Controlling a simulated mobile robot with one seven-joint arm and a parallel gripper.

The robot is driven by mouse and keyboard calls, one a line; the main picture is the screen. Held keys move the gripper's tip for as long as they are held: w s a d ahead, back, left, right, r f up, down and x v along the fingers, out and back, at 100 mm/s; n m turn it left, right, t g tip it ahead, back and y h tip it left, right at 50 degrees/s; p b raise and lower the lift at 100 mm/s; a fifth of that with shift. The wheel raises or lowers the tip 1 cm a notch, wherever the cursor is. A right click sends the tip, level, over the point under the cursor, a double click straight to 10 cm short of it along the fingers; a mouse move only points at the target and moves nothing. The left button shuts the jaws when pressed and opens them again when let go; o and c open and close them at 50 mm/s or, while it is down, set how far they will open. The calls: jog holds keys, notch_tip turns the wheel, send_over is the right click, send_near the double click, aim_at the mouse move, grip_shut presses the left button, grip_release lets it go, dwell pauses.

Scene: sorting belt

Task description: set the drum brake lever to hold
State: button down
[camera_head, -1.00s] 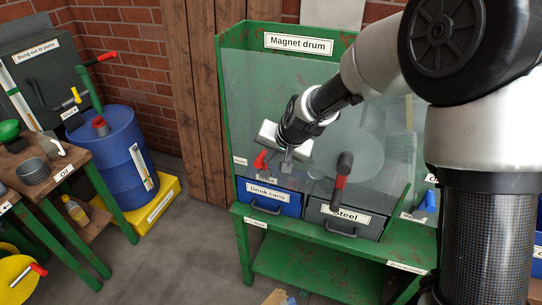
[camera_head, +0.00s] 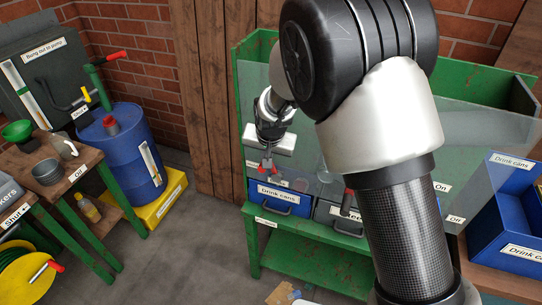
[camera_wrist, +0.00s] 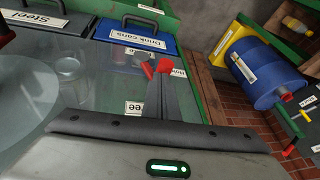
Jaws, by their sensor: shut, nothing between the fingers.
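The drum brake lever, a small red handle (camera_wrist: 165,67), stands at the left side of the green magnet drum station. In the wrist view its red end lies beside the partly hidden Hold label (camera_wrist: 180,72), and the Free label (camera_wrist: 135,108) is farther off. In the head view the red lever (camera_head: 266,164) is small and partly covered by my gripper (camera_head: 267,157). My gripper is shut with nothing in it. In the wrist view its fingertips (camera_wrist: 166,78) overlap the red handle; I cannot tell whether they touch it.
A clear panel (camera_wrist: 75,125) fronts the drum station. A blue Drink cans drawer (camera_head: 279,199) and a grey Steel drawer (camera_head: 326,212) sit below the lever.

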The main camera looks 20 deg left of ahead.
jog(key=a+f+h+b, duration=0.1)
jog(key=a+f, duration=0.1)
jog(key=a, duration=0.4)
jog(key=shift+w+f+b, duration=0.2)
jog(key=shift+f+b, duration=0.15)
jog(key=shift+f, duration=0.05)
jog(key=shift+a, duration=0.1)
dwell(0.3)
